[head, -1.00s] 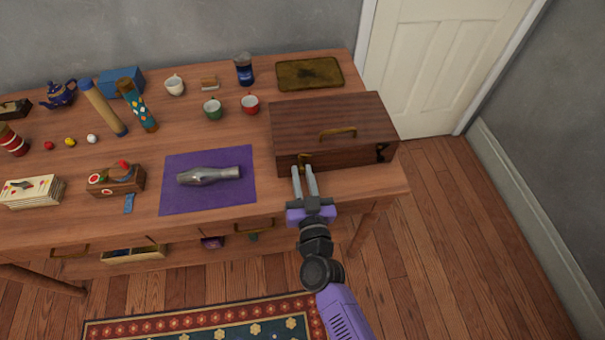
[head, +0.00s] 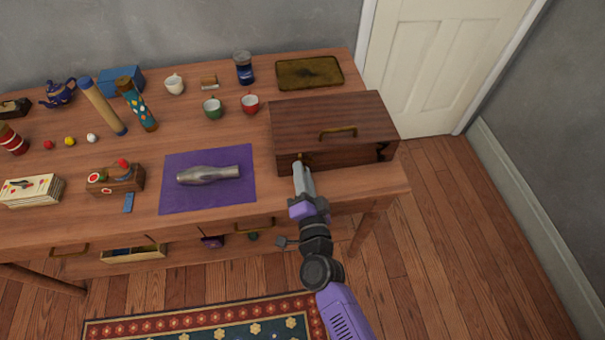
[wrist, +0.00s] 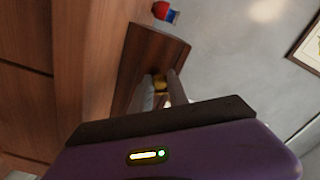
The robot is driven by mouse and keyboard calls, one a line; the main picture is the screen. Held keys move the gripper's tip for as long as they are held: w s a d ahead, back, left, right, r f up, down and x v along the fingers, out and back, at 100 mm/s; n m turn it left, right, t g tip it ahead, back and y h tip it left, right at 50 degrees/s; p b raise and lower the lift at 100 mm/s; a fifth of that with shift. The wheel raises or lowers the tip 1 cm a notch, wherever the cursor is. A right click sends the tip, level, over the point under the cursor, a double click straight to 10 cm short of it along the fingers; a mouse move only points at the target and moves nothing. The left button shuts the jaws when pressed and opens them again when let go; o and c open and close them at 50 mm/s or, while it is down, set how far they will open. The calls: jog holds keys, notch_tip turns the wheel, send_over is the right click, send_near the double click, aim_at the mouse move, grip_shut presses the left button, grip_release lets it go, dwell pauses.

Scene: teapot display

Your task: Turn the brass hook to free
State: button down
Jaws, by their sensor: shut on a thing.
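A dark wooden box (head: 345,112) with a brass handle (head: 338,132) on its lid stands at the right end of the table. The brass hook (head: 303,157) is on the left part of its front face, mostly hidden by my gripper (head: 299,164). My gripper is shut on the hook at the box front. In the wrist view the yellow brass of the hook (wrist: 160,82) shows between my two fingers (wrist: 161,90), in front of the box (wrist: 150,55). The box lid is down.
A purple mat (head: 180,201) with a silvery metal object (head: 208,175) lies left of the box. The table (head: 265,195) is bare between mat and box. A white door (head: 430,60) stands beyond.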

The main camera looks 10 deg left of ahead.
jog(key=shift+m, duration=0.9)
jog(key=c, duration=1.3)
grip_release()
jog(key=shift+s, duration=0.1)
jog(key=shift+v, duration=3.8)
